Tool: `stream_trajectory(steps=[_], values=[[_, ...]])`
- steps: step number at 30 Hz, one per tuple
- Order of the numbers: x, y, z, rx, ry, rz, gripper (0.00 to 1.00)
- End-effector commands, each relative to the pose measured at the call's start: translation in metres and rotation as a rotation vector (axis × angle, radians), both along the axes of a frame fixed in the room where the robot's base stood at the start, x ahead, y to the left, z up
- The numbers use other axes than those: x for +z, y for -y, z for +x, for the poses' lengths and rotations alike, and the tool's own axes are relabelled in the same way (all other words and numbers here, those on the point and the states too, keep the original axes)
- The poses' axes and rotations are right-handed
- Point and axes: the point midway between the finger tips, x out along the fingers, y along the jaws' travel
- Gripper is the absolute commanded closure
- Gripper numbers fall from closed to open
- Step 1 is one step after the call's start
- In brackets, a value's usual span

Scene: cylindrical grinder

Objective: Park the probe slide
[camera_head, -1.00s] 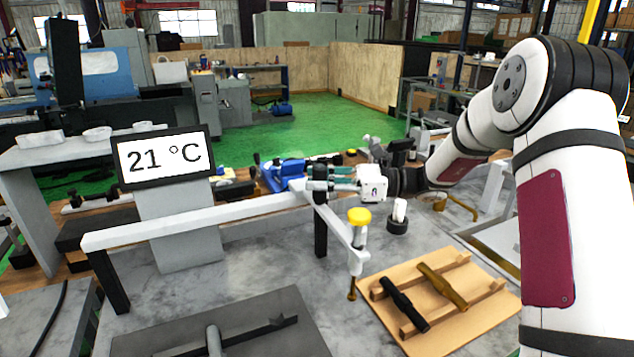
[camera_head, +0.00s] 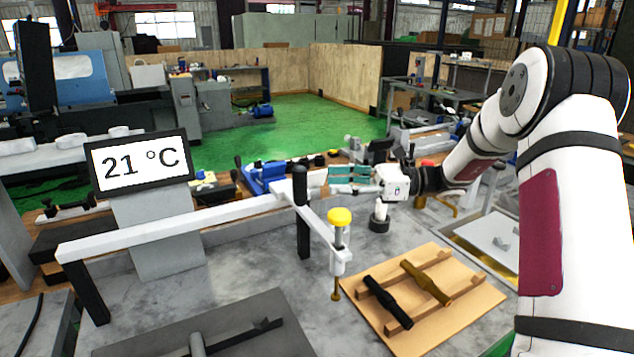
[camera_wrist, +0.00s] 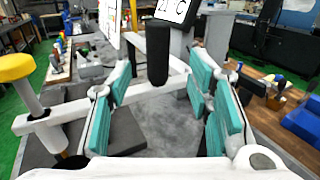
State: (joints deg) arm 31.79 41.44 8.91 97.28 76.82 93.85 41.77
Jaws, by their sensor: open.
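The probe slide has a black upright handle (camera_head: 300,185) at the right end of a long white rail (camera_head: 170,228). A short white arm runs from there towards the front right and carries a yellow-capped probe (camera_head: 339,216), upright over the grey table. My gripper (camera_head: 327,180) is open and empty, just right of the handle in the head view, its teal-padded fingers pointing at it. In the wrist view, the black handle (camera_wrist: 158,52) stands ahead, in line with the gap between the finger pads and apparently beyond the tips. The yellow cap (camera_wrist: 17,67) is at left.
A 21 °C display (camera_head: 139,162) stands behind the rail. A wooden board (camera_head: 390,335) with black and brown handles lies front right. A dark plate (camera_head: 255,335) lies in front. A white-topped piece (camera_head: 380,212) stands below my gripper. Table between rail and plate is clear.

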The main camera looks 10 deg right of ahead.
Motion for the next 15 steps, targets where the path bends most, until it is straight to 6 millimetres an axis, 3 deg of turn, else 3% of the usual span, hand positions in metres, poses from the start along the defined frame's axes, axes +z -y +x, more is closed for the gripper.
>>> stream_trajectory(steps=[6, 15], values=[[0.000, 0.029, -0.006, -0.002, 0.002, 0.000, 0.54], [0.000, 0.037, -0.008, 0.000, 0.001, 0.000, 0.54]])
